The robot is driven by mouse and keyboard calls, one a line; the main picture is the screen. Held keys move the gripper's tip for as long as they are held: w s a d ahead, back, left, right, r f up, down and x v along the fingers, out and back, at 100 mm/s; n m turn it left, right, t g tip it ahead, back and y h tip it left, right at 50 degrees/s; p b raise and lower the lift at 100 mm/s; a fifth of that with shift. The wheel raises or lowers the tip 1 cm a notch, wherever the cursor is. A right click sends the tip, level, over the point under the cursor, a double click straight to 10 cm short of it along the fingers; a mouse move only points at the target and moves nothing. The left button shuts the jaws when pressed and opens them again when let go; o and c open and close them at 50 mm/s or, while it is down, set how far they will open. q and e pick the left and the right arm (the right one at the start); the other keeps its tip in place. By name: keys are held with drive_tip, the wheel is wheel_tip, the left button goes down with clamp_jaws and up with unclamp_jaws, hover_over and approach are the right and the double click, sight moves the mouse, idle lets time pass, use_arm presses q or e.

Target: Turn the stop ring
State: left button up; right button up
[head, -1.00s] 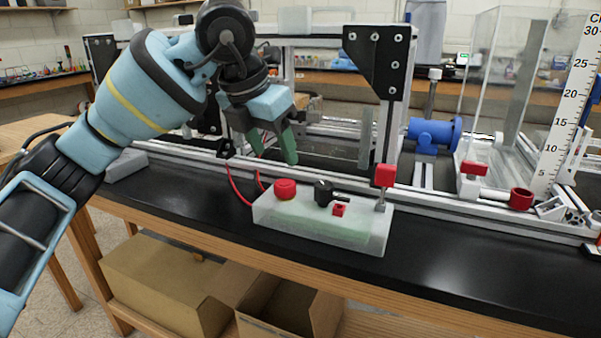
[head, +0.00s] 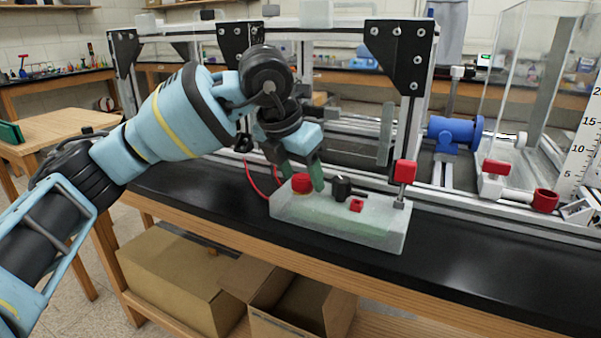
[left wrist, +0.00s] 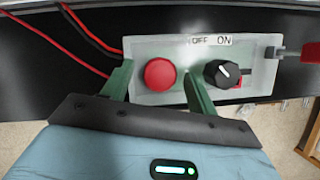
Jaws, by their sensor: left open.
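The stop ring is a red round cap (head: 301,185) on the left part of a pale control box (head: 385,230). It also shows in the left wrist view as a red disc (left wrist: 160,74). My left gripper (head: 303,182) is open, with its green fingers pointing down at the box. In the left wrist view the stop ring lies between the two fingers (left wrist: 157,71), with a visible gap on each side. Whether the fingers reach down beside the cap is hard to tell. My right gripper is out of view.
A black knob (left wrist: 222,73) under an OFF/ON label (left wrist: 211,40) sits close to the right finger. A small red square (head: 356,205) is beside it. Red and black cables (left wrist: 75,30) run left of the box.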

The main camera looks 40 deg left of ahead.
use_arm(q)
drive_tip(key=shift+c, duration=0.2)
drive_tip(key=c, duration=1)
drive_tip(key=shift+o, duration=0.2)
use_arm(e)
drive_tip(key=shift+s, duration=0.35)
